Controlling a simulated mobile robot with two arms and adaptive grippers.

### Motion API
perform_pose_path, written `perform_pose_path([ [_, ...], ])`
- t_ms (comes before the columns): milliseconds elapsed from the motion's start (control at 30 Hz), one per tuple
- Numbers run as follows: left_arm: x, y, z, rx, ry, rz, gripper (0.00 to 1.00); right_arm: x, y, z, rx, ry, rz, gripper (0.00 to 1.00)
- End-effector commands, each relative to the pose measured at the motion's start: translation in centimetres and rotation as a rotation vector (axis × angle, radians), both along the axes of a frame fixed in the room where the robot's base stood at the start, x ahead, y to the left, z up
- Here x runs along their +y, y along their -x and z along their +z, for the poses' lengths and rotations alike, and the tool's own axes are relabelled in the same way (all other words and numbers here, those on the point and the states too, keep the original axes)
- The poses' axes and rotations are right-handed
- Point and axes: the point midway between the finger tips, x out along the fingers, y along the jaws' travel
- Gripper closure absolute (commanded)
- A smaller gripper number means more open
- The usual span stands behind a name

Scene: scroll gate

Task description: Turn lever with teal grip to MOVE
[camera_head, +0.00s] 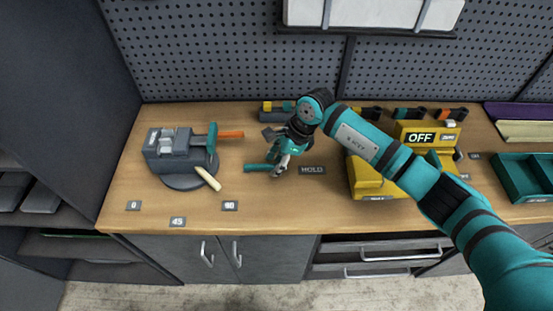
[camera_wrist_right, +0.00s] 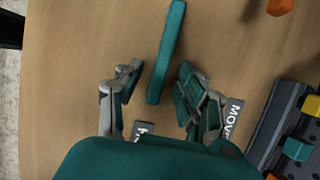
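The lever's teal grip (camera_head: 257,167) lies low over the bench, left of my right gripper (camera_head: 280,165) in the head view. In the right wrist view the teal grip (camera_wrist_right: 165,60) is a long bar, its near end between the two open fingers of my right gripper (camera_wrist_right: 160,82), with gaps on both sides. The MOVE label (camera_wrist_right: 234,116) is right of the fingers; another label (camera_wrist_right: 144,130) is mostly covered by my gripper. A HOLD label (camera_head: 312,170) shows in the head view. The lever's pivot is hidden. My left gripper is out of view.
A yellow machine (camera_head: 370,183) reading OFF stands under my right arm. A teal tray (camera_head: 525,178) is far right. A rack (camera_wrist_right: 270,135) with coloured pieces lies right in the wrist view.

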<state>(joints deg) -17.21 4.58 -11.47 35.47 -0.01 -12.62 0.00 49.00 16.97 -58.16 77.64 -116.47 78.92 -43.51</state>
Motion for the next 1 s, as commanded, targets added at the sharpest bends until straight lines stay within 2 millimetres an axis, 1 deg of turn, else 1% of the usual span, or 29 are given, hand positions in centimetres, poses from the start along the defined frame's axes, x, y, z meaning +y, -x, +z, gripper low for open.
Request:
perform_pose_path([
  [200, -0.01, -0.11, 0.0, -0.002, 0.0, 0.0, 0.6, 0.02, 0.01, -0.09, 0.0, 0.0, 0.0, 0.62],
  [233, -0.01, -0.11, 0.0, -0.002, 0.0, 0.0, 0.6, 0.01, 0.01, -0.08, 0.0, 0.0, 0.0, 0.63],
  [500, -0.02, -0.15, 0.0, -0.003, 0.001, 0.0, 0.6, 0.0, 0.01, -0.05, 0.0, 0.0, 0.0, 0.98],
  [533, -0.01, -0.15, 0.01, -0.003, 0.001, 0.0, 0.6, 0.0, 0.01, -0.05, 0.0, 0.0, 0.0, 1.0],
  [1000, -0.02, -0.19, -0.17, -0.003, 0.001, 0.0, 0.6, -0.19, -0.03, -0.09, 0.0, 0.0, 0.001, 1.0],
])
